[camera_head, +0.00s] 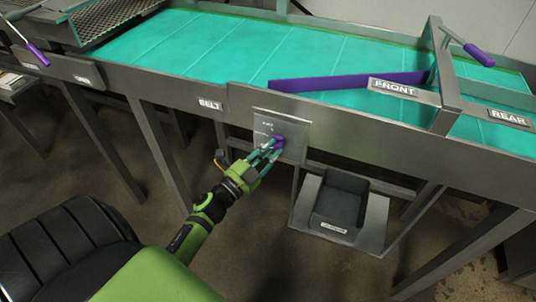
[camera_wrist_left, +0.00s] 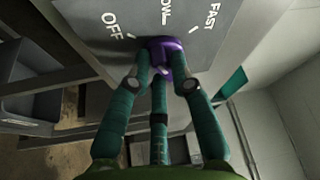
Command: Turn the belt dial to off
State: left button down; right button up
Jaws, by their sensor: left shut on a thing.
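The purple belt dial (camera_head: 279,141) sits on a grey plate (camera_head: 296,130) on the front of the conveyor, right of the BELT label (camera_head: 210,104). My left gripper (camera_head: 270,150) reaches up to it from below left, its teal fingers closed around the knob. In the left wrist view the fingers (camera_wrist_left: 164,72) are shut on the dial (camera_wrist_left: 172,48). The plate there reads OFF (camera_wrist_left: 112,26) at left, a partly cut word ending in OW at the middle, and FAST at right. The way the dial points is hard to tell. My right gripper is not in view.
The teal conveyor belt (camera_head: 330,60) runs above the dial, with a purple bar (camera_head: 345,82) across it. FRONT and REAR labels are at right. A dark bin (camera_head: 340,200) on a grey shelf hangs below right of the dial. Table legs stand on both sides.

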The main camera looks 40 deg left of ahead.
pick_arm(q)
jog(key=shift+w+d+r+n+t+y+b, duration=0.1)
jog(key=shift+d+n+t+y+b, duration=0.2)
jog(key=shift+n, duration=0.55)
jog(key=shift+r+n+t+y+b, duration=0.1)
jog(key=shift+n+t+b, duration=0.2)
jog(key=shift+n, duration=0.5)
jog(key=shift+w+d+r+n+t+y+b, duration=0.15)
jog(key=shift+n+t+y+b, duration=0.2)
jog(key=shift+n, duration=0.5)
jog(key=shift+s, duration=0.1)
jog(key=c, duration=1.1)
grip_release()
jog(key=shift+d+f, duration=0.1)
jog(key=v, duration=1.2)
jog(key=shift+f, duration=0.15)
